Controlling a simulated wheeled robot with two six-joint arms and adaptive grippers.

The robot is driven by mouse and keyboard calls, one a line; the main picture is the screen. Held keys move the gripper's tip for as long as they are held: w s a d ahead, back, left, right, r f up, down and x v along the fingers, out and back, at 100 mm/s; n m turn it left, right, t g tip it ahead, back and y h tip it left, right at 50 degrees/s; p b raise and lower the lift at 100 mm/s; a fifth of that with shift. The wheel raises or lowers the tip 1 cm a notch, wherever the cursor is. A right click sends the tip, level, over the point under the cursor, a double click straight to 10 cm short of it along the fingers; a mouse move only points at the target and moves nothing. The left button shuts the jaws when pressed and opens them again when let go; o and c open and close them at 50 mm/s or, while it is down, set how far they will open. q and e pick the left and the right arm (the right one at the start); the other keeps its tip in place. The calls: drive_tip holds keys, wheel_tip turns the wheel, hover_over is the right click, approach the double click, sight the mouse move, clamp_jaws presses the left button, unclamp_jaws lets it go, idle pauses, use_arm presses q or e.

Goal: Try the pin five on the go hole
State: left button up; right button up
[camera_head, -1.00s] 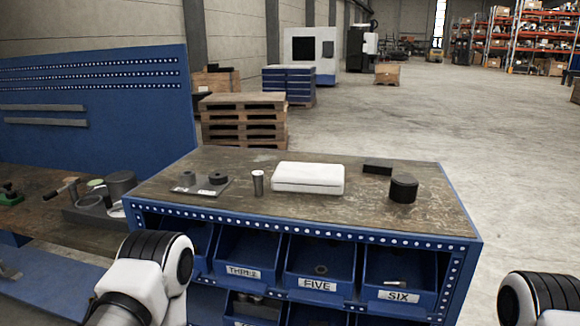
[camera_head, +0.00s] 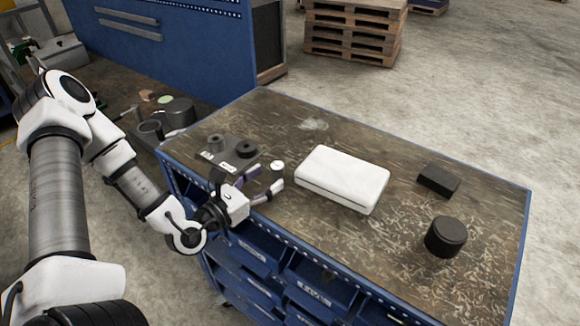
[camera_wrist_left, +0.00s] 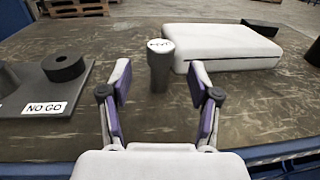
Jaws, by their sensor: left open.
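The pin (camera_head: 277,167), a short grey cylinder with a wider, white-labelled top, stands upright on the bench. It also shows in the left wrist view (camera_wrist_left: 160,64); its label is too small to read surely. My left gripper (camera_head: 266,181) is open, low at the bench's front edge. In the left wrist view its fingers (camera_wrist_left: 160,82) point at the pin, which stands centred just beyond the fingertips. The black ring is beside a "NO GO" label (camera_wrist_left: 45,108). My right gripper is out of view.
A white case (camera_head: 342,178) lies right of the pin, close behind it. A black block (camera_head: 438,181) and a black cylinder (camera_head: 446,236) stand farther right. Blue bins (camera_head: 250,252) sit below the bench's front edge. The bench's right front is clear.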

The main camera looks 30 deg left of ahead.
sight(273, 171)
use_arm(q)
drive_tip(key=shift+w+d, duration=0.2)
drive_tip(key=shift+w, duration=0.2)
wheel_tip(273, 171, up, 2)
drive_tip(key=shift+s+a+p, duration=0.1)
drive_tip(key=shift+a+p, duration=0.05)
drive_tip(key=shift+p, duration=0.4)
drive_tip(key=w, duration=0.3)
drive_tip(key=w+d+f, duration=0.1)
drive_tip(key=shift+w, duration=0.25)
drive_tip(key=shift+s+a+r, duration=0.1)
drive_tip(key=shift+s, duration=0.2)
drive_tip(key=shift+s+a+r, duration=0.1)
drive_tip(key=shift+s, duration=0.2)
drive_tip(key=c, duration=0.5)
drive_tip(key=shift+a, duration=0.1)
drive_tip(key=c, duration=0.6)
drive_tip(key=shift+w+d, duration=0.2)
clamp_jaws()
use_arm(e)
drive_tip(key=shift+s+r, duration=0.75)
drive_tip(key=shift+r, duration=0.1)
